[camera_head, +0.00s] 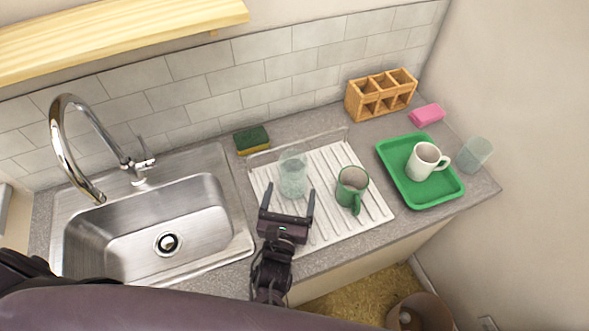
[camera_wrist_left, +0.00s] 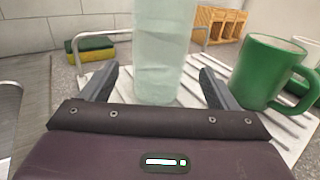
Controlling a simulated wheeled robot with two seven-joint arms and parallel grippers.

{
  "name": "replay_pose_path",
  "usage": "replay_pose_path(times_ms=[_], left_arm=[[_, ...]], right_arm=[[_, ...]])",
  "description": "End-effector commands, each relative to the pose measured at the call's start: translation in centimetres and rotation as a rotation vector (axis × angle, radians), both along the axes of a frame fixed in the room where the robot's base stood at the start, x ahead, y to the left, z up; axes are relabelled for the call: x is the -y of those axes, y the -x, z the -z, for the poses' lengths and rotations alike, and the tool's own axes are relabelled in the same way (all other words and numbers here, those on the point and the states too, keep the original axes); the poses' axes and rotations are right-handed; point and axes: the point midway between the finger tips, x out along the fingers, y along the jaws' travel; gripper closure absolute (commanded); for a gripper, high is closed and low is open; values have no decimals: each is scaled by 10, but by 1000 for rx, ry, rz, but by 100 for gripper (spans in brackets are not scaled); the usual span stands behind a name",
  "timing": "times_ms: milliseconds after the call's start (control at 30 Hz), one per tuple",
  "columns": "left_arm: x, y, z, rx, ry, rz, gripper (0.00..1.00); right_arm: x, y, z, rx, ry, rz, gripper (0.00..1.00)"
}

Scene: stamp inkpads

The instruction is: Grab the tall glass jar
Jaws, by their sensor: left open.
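The tall glass jar (camera_head: 293,176) is a pale green, see-through cylinder standing upright on the white ribbed drying rack (camera_head: 327,234). In the left wrist view the jar (camera_wrist_left: 158,50) rises straight ahead, between the fingers in the picture; its top is cut off. My left gripper (camera_head: 289,190) is open, its two fingers pointing at the jar from the near side. The fingertips look close to the jar, but I cannot tell whether they reach around it. In the left wrist view the gripper (camera_wrist_left: 158,80) holds nothing. My right gripper is not in view.
A green mug (camera_head: 351,188) stands on the rack just right of the jar. A sponge (camera_head: 251,140) lies behind left, and the sink (camera_head: 150,222) is left. A green tray (camera_head: 392,160) with a white mug (camera_head: 424,161), another glass (camera_head: 474,153) and a wooden organizer (camera_head: 381,95) are right.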

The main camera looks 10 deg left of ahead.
Motion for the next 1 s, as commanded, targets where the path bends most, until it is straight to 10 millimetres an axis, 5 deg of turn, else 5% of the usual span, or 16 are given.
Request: replay_pose_path(times_ms=[467,767,1000], left_arm=[[-4,-63,-10,1,0,-1,18],[-4,-68,-8,-2,1,0,18],[-4,-68,-8,-2,0,0,47]], right_arm=[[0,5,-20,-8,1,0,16],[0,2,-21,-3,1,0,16],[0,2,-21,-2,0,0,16]])
